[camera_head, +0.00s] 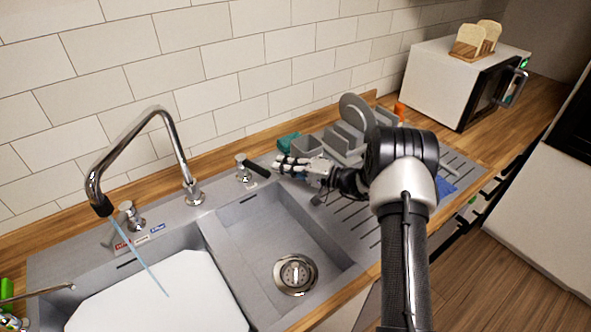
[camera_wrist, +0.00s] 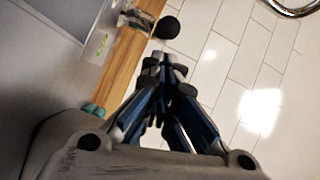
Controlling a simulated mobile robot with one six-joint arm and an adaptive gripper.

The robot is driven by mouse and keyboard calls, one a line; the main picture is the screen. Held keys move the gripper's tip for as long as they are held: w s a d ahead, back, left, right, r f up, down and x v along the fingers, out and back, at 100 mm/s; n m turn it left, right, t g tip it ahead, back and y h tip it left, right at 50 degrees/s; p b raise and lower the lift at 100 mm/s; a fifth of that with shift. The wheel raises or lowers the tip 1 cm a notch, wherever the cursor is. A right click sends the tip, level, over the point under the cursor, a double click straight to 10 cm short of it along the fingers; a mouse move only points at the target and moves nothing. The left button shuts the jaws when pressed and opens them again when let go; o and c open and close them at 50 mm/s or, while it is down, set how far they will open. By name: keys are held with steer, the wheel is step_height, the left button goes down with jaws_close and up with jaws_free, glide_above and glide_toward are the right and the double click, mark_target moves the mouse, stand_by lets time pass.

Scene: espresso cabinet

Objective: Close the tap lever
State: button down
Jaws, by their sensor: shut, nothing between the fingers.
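A chrome tap (camera_head: 150,118) arches over the left basin, and a thin blue stream of water (camera_head: 140,258) runs from its spout. A lever with a chrome base and black handle (camera_head: 257,168) stands on the sink's back rim, right of the tap. My gripper (camera_head: 279,164) is shut and empty, just right of the handle's end; I cannot tell whether they touch. In the wrist view the lever's round black end (camera_wrist: 168,27) lies just beyond my closed fingertips (camera_wrist: 157,60). Another chrome knob (camera_head: 132,216) stands by the red and blue labels.
The left basin (camera_head: 215,240) holds a white surface; the right basin (camera_head: 300,225) has a round drain. Grey dish holders (camera_head: 345,140) and a green sponge (camera_head: 288,141) are behind my gripper. A white microwave (camera_head: 440,85) with a toast rack stands at the back right. The tiled wall is close behind.

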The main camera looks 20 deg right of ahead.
mark_target(252, 166)
steer(key=shift+x, duration=1.55)
steer(key=shift+s+a, duration=0.1)
steer(key=s+a+m+t+h+b, duration=0.2)
steer(key=h+b, duration=0.1)
steer(key=shift+s+m+t+b, duration=0.3)
steer(key=shift+b, duration=0.05)
